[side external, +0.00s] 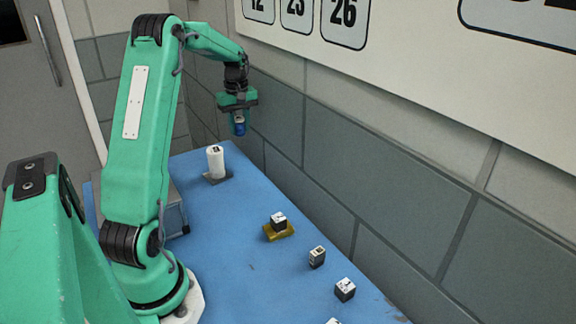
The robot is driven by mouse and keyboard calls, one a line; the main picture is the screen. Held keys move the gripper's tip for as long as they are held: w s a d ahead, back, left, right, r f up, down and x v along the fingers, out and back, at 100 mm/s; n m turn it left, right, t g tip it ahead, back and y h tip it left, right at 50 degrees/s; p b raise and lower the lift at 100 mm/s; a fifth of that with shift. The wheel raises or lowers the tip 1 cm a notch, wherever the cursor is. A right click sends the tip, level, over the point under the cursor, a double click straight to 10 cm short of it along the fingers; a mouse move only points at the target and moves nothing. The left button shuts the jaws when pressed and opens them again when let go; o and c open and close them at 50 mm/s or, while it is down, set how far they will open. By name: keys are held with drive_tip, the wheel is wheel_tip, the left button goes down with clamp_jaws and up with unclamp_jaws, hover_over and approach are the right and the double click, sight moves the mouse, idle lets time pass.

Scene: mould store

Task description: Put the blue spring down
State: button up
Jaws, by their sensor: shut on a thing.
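The blue spring (239,129) is a small dark-blue piece at the end of my arm. My gripper (238,117) is shut on it and holds it in the air, well above the blue table (225,260), toward the far end and near the wall. The spring's upper part is hidden between the fingers. In the picture it appears clear of everything but the gripper.
A white cylinder (216,163) stands on a grey plate (218,178) below. A small block (279,220) sits on a yellow base (279,233). Loose blocks (317,257) (345,289) lie nearer. A grey box (172,207) stands behind my arm. The wall borders the table.

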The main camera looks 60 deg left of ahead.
drive_tip(key=s+a+f+n, duration=0.1)
drive_tip(key=a+n, duration=0.3)
drive_tip(key=a, duration=0.4)
drive_tip(key=a+f+n, duration=0.3)
drive_tip(key=a+n, duration=0.1)
drive_tip(key=a, duration=0.5)
drive_tip(key=shift+s+a+f, duration=0.15)
drive_tip(key=shift+s+f, duration=0.1)
drive_tip(key=shift+s, duration=0.15)
drive_tip(key=shift+f, duration=2.5)
drive_tip(key=shift+f, duration=0.1)
drive_tip(key=shift+f, duration=2.4)
drive_tip(key=shift+f, duration=0.15)
drive_tip(key=o, duration=1)
